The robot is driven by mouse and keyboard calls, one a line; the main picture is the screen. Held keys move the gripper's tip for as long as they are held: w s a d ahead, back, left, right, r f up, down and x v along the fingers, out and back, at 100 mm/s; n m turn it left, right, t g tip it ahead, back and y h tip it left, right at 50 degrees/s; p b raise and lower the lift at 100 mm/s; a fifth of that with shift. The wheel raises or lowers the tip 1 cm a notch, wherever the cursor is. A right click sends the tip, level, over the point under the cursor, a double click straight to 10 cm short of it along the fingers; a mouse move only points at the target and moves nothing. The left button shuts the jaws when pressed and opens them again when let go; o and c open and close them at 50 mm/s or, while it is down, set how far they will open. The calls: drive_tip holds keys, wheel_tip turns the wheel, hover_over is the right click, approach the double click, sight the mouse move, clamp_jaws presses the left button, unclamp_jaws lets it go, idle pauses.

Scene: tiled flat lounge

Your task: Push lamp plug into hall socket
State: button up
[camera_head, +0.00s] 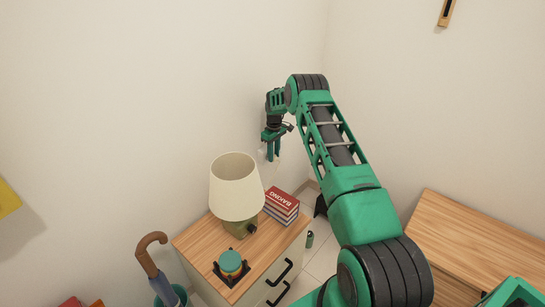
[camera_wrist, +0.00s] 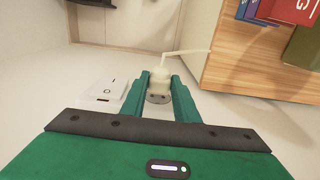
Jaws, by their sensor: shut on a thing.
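The cream lamp plug (camera_wrist: 160,80) is between the two green fingers of my gripper (camera_wrist: 161,84), which is shut on it. Its pale cord runs off to the right, toward the cabinet. A grey round socket face (camera_wrist: 158,98) with dark holes shows between the fingers, right beside the plug. I cannot tell whether the plug's pins touch or enter it. A white rocker switch (camera_wrist: 107,91) sits on the wall left of the fingers. In the head view my gripper (camera_head: 273,147) points down close to the wall. The lamp (camera_head: 235,187) stands upright on the cabinet, left of my gripper.
A wooden desk (camera_head: 455,240) is at the right. Wall above the cabinet is bare.

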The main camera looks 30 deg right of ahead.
drive_tip(key=shift+w+a, duration=0.2)
drive_tip(key=shift+w, duration=0.35)
drive_tip(key=o, duration=1.1)
drive_tip(key=shift+o, duration=0.2)
wheel_tip(320, 180, up, 11)
drive_tip(key=shift+f, duration=0.15)
drive_tip(key=s+d, duration=0.3)
drive_tip(key=s, duration=0.5)
drive_tip(key=shift+s, duration=0.2)
idle(0.9)
idle(0.4)
